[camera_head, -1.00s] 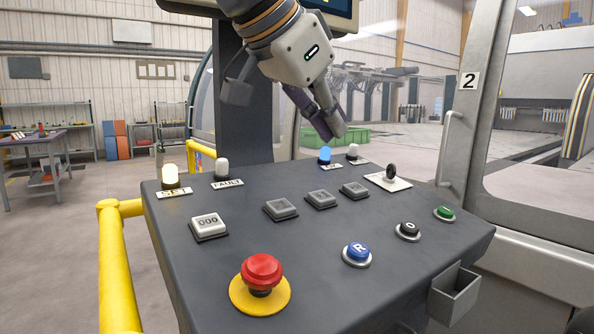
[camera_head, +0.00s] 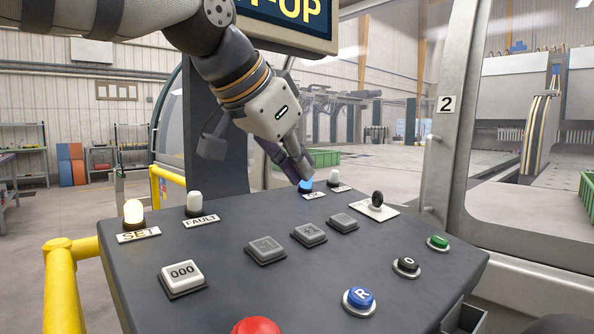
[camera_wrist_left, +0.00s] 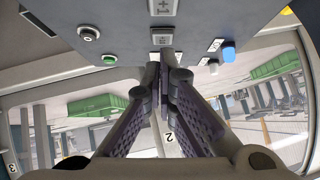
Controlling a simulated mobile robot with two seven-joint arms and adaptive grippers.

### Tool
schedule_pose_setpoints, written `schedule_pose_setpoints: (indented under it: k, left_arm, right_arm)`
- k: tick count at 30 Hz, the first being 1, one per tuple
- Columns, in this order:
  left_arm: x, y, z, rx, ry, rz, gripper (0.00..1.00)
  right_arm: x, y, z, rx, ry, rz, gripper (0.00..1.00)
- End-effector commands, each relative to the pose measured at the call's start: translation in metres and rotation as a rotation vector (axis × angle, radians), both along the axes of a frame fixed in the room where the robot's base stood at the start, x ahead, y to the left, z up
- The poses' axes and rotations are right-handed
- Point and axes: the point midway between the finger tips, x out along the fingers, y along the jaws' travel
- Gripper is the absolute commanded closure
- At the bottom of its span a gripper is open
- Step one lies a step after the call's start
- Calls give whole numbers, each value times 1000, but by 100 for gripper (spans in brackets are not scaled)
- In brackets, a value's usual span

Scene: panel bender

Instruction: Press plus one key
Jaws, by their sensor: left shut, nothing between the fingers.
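The plus one key (camera_wrist_left: 161,7) shows its "+1" mark at the top edge of the left wrist view, with another grey key (camera_wrist_left: 161,38) below it. In the head view it appears to be the middle grey key (camera_head: 309,234), between a left key (camera_head: 266,250) and a right key (camera_head: 343,222); their marks are faint there. My left gripper (camera_head: 303,172) is shut and empty, above the far part of the panel, apart from the keys, its fingers overlapping the blue lamp. Its closed fingers (camera_wrist_left: 165,75) also fill the left wrist view's middle. My right gripper is out of view.
The dark sloped panel (camera_head: 225,285) also bears a "000" key (camera_head: 182,276), a red button (camera_head: 256,326), blue R (camera_head: 359,300), black O (camera_head: 406,265) and green (camera_head: 438,242) buttons, a selector switch (camera_head: 377,199) and lamps. A display (camera_head: 292,22) hangs above. A yellow rail (camera_head: 60,290) stands left.

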Motion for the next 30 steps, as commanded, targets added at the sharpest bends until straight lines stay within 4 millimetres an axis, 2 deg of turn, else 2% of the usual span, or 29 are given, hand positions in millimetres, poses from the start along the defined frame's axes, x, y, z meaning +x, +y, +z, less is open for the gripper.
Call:
schedule_pose_setpoints:
  k: [1,9,15,30]
  left_arm:
    - [7,-5,-10,0,4,-1,100]
    - [42,-25,-51,0,5,0,100]
    - [44,-20,-75,0,-1,0,100]
    - [50,-18,-86,-2,3,1,100]
  right_arm:
    - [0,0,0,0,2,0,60]
    - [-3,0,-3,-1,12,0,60]
    - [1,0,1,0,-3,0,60]
    - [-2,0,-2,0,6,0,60]
